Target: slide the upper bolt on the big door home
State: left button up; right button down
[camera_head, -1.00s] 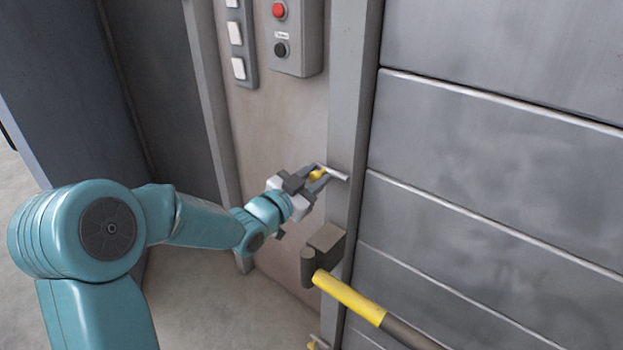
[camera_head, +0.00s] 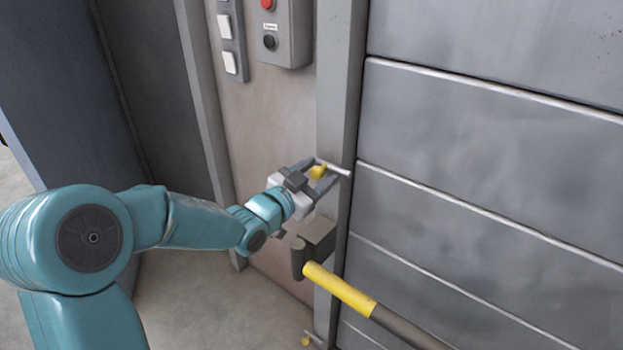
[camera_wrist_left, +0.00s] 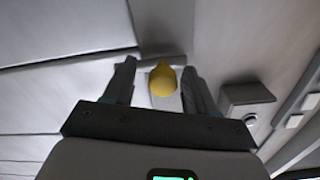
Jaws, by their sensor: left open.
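The upper bolt (camera_head: 334,168) is a thin pale rod at the frame post beside the big door (camera_head: 480,170). Its yellow knob (camera_head: 317,172) sits between the fingers of my left gripper (camera_head: 321,178), which is open around it. In the left wrist view the yellow knob (camera_wrist_left: 163,79) stands between the two spread fingers (camera_wrist_left: 162,90), with a gap on each side. The rod behind the knob is partly hidden there. My right gripper is not in view.
A yellow and dark bar (camera_head: 340,289) runs from a dark bracket (camera_head: 314,246) just below my left gripper. A second small bolt with a yellow knob (camera_head: 306,341) shows lower down. A grey button box (camera_head: 285,32) and white switches (camera_head: 227,45) are above.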

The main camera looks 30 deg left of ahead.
pick_arm(q)
jog(key=s+a, duration=0.1)
jog(key=s, duration=1.5)
jog(key=shift+b, duration=0.35)
jog(key=shift+s, duration=0.15)
